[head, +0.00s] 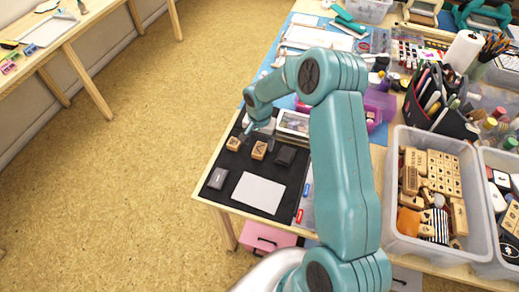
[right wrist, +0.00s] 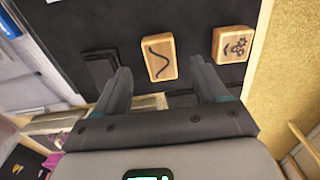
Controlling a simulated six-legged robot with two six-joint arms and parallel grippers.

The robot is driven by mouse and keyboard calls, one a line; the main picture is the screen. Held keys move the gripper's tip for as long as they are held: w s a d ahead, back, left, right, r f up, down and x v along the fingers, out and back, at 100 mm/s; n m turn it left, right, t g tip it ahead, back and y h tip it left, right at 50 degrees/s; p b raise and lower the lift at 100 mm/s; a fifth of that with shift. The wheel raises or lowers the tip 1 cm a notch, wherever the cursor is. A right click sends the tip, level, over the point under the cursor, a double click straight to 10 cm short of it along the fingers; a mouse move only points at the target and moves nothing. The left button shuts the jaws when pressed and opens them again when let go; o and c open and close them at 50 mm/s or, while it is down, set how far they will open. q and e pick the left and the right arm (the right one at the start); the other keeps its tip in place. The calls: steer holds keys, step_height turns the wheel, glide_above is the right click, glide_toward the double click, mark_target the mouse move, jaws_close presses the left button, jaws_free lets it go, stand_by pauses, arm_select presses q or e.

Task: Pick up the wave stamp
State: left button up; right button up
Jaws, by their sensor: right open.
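The wave stamp (head: 259,150) is a light wooden block on the black mat (head: 222,205). In the right wrist view the wave stamp (right wrist: 158,58) shows a dark wavy line on its top face. My right gripper (head: 249,130) is just behind the stamps in the head view. In the right wrist view my right gripper (right wrist: 160,72) is open and empty, with the wave stamp between and slightly beyond its fingertips, apart from both. A second wooden stamp (head: 233,144), with a flower-like picture (right wrist: 233,44), lies beside it. My left gripper is not in view.
A dark inkpad (head: 285,156) lies right of the wave stamp, and a grey one (head: 217,178) nearer the front. White paper (head: 258,193) lies on the mat. A clear box (head: 293,123) stands behind. A bin of wooden stamps (head: 438,236) is at right.

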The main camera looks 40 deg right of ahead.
mark_target(260, 149)
steer(key=f, duration=0.2)
steer(key=f+p, duration=0.1)
steer(key=f, duration=0.1)
steer(key=shift+w+d+f, duration=0.15)
steer(key=shift+d+f, duration=0.05)
steer(key=shift+f, duration=0.1)
steer(key=shift+a+r, duration=0.1)
steer(key=c, duration=1.1)
steer(key=shift+c, duration=0.2)
